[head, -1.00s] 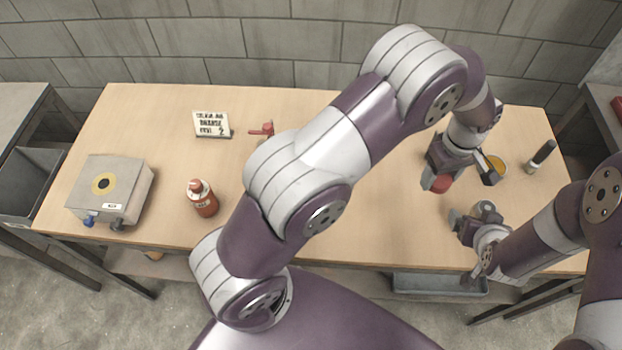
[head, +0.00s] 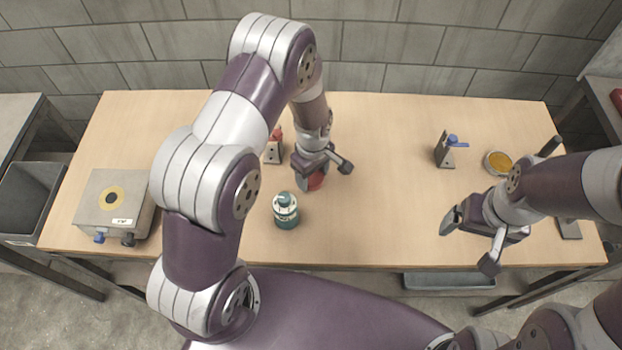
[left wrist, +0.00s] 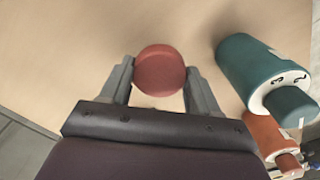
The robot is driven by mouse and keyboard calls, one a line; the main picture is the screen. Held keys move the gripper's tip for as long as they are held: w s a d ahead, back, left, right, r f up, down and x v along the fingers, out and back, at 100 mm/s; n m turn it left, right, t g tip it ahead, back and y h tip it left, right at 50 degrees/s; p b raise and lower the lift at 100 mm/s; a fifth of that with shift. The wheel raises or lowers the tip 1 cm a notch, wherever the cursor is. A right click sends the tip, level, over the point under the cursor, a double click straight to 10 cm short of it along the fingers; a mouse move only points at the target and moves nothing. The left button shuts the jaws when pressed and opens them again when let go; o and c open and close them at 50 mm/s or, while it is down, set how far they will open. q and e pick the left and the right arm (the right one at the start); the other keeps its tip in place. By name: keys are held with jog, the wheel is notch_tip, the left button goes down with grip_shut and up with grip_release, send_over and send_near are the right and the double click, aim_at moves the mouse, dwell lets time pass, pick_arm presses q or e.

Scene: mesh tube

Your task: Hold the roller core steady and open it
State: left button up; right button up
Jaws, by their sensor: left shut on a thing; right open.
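My left gripper (head: 326,173) is shut on a red round piece (head: 316,182), above the middle of the table. In the left wrist view, this red piece (left wrist: 160,68) sits between the two fingers, its round end showing; its lower part is hidden. I cannot tell whether it touches the table. No part is clearly marked as the roller core. A teal bottle-like cylinder (head: 286,214) with a white band stands left of and nearer than the left gripper. My right gripper (head: 470,242) is open and empty over the table's front right.
A grey box (head: 115,203) with a yellow ring is at left. An orange-red bottle (left wrist: 268,132) is beside the teal one. A red-topped stand (head: 273,152), a blue-levered stand (head: 446,152) and a yellow-filled dish (head: 498,162) stand further back. The table's middle right is clear.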

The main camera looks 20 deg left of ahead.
aim_at(312, 183)
pick_arm(q)
notch_tip(312, 183, down, 4)
jog(key=shift+r+p, duration=0.1)
jog(key=shift+p, duration=0.25)
jog(key=shift+f, duration=0.2)
jog(key=shift+f, duration=0.1)
jog(key=o, duration=1.2)
jog(key=shift+c, duration=0.2)
